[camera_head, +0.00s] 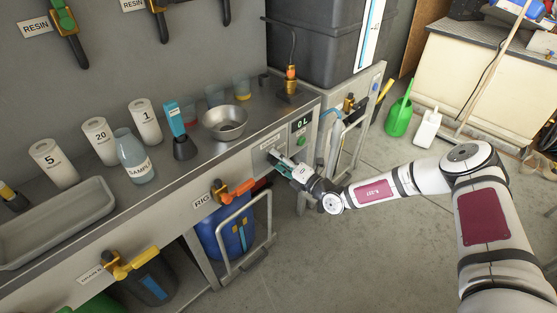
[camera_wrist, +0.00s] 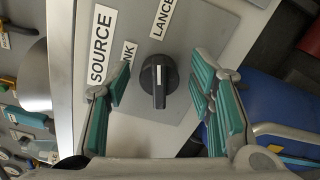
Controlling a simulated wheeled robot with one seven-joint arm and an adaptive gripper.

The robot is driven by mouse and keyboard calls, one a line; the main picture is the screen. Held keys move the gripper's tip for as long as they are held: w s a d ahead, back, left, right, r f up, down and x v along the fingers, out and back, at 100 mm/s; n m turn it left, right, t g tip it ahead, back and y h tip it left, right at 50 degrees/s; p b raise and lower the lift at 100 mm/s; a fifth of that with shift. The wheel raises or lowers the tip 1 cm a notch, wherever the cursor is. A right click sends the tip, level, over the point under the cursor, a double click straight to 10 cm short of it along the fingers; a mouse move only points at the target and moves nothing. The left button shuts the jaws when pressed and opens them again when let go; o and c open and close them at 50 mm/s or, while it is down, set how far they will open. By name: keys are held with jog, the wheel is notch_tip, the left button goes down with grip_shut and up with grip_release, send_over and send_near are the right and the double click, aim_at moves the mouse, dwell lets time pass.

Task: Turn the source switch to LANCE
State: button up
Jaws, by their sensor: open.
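The source switch (camera_wrist: 158,80) is a black round knob with a raised grip and a white line, on a grey plate. In the wrist view the grip runs nearly up and down. The label LANCE (camera_wrist: 162,18) is above the knob, and a partly hidden label ending in NK (camera_wrist: 128,54) is to its upper left. The SOURCE label (camera_wrist: 101,44) is further left. My gripper (camera_wrist: 160,97) is open, with one teal-padded finger on each side of the knob and visible gaps between. In the head view my gripper (camera_head: 281,163) is at the bench's front panel and covers the knob.
A display (camera_head: 301,123) is on the panel just right of the switch. An orange-handled valve (camera_head: 234,191) and a metal rail (camera_head: 243,232) before a blue drum are below left. A steel bowl (camera_head: 224,123) stands on the bench above. The floor to the right has free room.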

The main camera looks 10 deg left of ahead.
jog(key=v, duration=1.1)
jog(key=shift+s+d, duration=0.2)
